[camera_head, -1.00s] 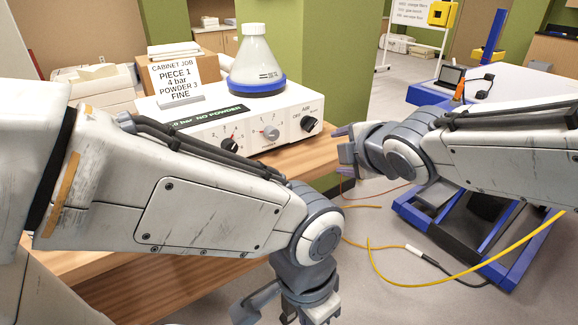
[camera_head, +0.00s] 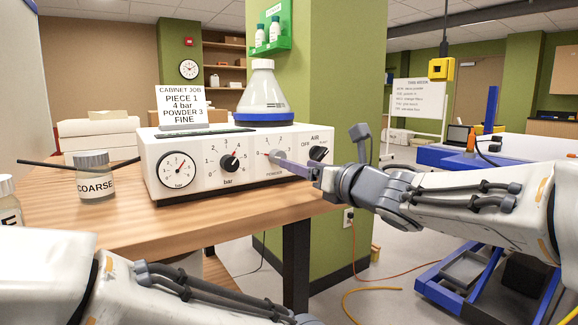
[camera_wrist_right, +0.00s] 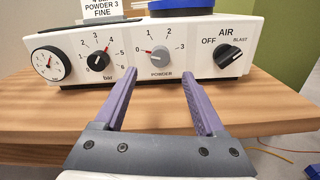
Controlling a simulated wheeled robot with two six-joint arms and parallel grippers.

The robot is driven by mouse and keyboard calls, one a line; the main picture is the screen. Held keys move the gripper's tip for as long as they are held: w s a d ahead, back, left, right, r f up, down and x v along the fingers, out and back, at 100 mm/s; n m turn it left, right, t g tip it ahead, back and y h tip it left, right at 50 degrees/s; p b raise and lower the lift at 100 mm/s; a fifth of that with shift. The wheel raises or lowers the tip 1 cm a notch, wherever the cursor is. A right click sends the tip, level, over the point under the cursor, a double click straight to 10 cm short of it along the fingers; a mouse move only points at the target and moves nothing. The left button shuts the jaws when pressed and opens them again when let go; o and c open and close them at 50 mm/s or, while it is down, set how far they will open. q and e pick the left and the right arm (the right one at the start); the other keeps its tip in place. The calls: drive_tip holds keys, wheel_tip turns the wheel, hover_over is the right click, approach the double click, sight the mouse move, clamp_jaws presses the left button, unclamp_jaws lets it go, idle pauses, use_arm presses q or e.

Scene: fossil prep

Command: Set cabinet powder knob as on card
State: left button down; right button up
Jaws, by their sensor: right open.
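The cabinet control box (camera_head: 160,150) stands on the wooden bench. Its grey powder knob (camera_wrist_right: 160,56) has a red pointer turned to the left, below the 1 mark; 2 and 3 lie further round to the right. In the head view the knob (camera_head: 276,154) is partly covered by my fingers. My right gripper (camera_wrist_right: 159,74) is open, with a purple finger on each side in front of the knob; contact cannot be told. The card (camera_head: 181,107) reads PIECE 1, 4 bar, POWDER 3, FINE. My left arm shows at the bottom, its gripper out of sight.
The black bar knob (camera_wrist_right: 98,61) points near 4, left of the powder knob. The black AIR knob (camera_wrist_right: 227,55) is close on the right. A powder bottle (camera_head: 262,95) stands on the box. A COARSE jar (camera_head: 95,178) stands on the bench (camera_head: 240,210) at left.

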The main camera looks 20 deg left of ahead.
sight(278, 157)
drive_tip(key=x, duration=0.7)
drive_tip(key=shift+w+a+p, duration=0.3)
drive_tip(key=shift+p, duration=0.05)
clamp_jaws()
